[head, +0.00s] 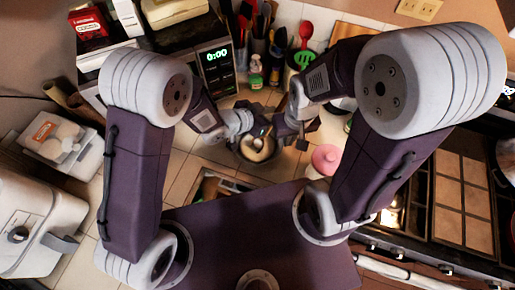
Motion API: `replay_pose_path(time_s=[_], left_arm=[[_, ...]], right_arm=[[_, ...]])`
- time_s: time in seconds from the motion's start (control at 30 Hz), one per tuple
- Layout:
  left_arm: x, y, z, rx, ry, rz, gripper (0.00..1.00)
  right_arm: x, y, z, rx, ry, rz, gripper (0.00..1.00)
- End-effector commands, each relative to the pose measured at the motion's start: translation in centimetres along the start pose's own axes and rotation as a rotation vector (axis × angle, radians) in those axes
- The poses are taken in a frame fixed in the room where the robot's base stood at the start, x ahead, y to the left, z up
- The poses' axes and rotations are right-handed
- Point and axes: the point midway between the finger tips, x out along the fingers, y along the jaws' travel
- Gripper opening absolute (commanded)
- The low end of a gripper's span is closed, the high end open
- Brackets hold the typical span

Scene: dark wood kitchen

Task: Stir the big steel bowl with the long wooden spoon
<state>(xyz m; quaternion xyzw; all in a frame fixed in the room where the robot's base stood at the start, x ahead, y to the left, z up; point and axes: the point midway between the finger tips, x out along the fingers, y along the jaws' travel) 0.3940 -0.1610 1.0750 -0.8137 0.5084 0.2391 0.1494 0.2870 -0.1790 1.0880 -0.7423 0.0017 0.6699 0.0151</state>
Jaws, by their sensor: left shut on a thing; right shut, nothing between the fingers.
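The big steel bowl (241,153) stands on the tiled counter in the middle of the head view, with pale tan contents inside. My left gripper (262,131) is at the bowl's far side, above its rim. It is shut on a thin thing that I take to be the long wooden spoon, whose lower part (259,144) seems to reach down into the bowl; it is small and hard to tell from the contents. My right gripper (287,131) is shut and empty, just right of the bowl. The arms hide part of the bowl's far and right rim.
A pink-lidded jar (326,158) stands right of the bowl. A microwave with a green clock (216,56), bottles (256,70) and utensil holders are behind. A stove (455,200) is at the right, a white appliance (30,215) at the left. Tiles left of the bowl are fairly clear.

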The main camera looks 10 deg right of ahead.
Motion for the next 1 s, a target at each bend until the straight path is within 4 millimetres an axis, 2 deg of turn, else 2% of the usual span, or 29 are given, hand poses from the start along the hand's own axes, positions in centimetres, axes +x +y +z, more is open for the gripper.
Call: replay_pose_path(time_s=[0.53,1.0], left_arm=[[-0.3,-0.3,-0.2,0.0,0.001,0.001,0.0],[-3.1,-0.3,-4.5,0.001,0.002,0.001,0.0]], right_arm=[[-0.3,0.0,0.0,0.0,0.0,0.0,0.0],[-4.9,-0.1,-0.5,0.0,0.0,0.0,0.0]])
